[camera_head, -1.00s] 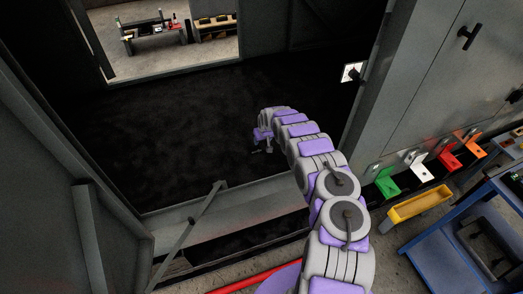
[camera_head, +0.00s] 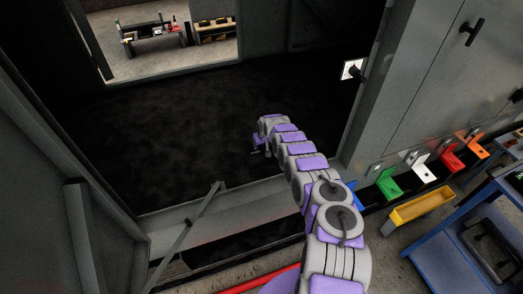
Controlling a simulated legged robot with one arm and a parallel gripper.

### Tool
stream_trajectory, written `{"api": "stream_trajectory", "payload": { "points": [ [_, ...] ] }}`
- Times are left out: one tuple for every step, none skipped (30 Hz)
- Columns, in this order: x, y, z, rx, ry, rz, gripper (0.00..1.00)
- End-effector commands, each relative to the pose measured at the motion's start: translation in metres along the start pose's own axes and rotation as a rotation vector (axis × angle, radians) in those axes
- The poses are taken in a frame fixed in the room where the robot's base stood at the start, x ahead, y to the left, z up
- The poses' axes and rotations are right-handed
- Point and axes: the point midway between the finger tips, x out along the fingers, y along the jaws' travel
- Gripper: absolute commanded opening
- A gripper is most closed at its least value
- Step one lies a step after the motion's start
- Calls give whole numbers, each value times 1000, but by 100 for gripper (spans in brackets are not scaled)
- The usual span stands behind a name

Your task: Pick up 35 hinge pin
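My gripper (camera_head: 261,147) is at the far end of my grey and purple arm, low over the dark floor inside the enclosure. It is small and partly hidden by my arm's last links, so I cannot tell whether it is open or shut. I cannot make out a hinge pin for certain. The thin shape beside my gripper is too small to identify.
A grey diagonal bar (camera_head: 187,236) stands at the enclosure's front sill. Green (camera_head: 388,184), white (camera_head: 422,168), red and orange brackets line the right wall, above a yellow tray (camera_head: 420,208). A blue cart (camera_head: 447,245) stands at the right. The enclosure floor is mostly clear.

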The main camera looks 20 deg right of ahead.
Motion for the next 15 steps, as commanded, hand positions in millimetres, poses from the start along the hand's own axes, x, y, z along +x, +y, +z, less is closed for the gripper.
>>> {"api": "stream_trajectory", "payload": {
  "points": [
    [0,0,0,0,0,0,55],
    [0,0,0,0,-1,0,55],
    [0,0,0,0,-1,0,55],
    [0,0,0,0,-1,0,55],
    [0,0,0,0,-1,0,52],
    [0,0,0,0,-1,0,49],
    [0,0,0,0,-1,0,46],
    [0,0,0,0,-1,0,43],
    [0,-1,0,0,-1,0,39],
    [0,-1,0,0,-2,0,36],
    [0,0,0,0,-1,0,33],
    [0,-1,0,0,-1,-1,30],
    [0,0,0,0,-1,-1,27],
    [0,0,0,0,-1,-1,24],
    [0,0,0,0,-1,-1,20]
  ]
}}
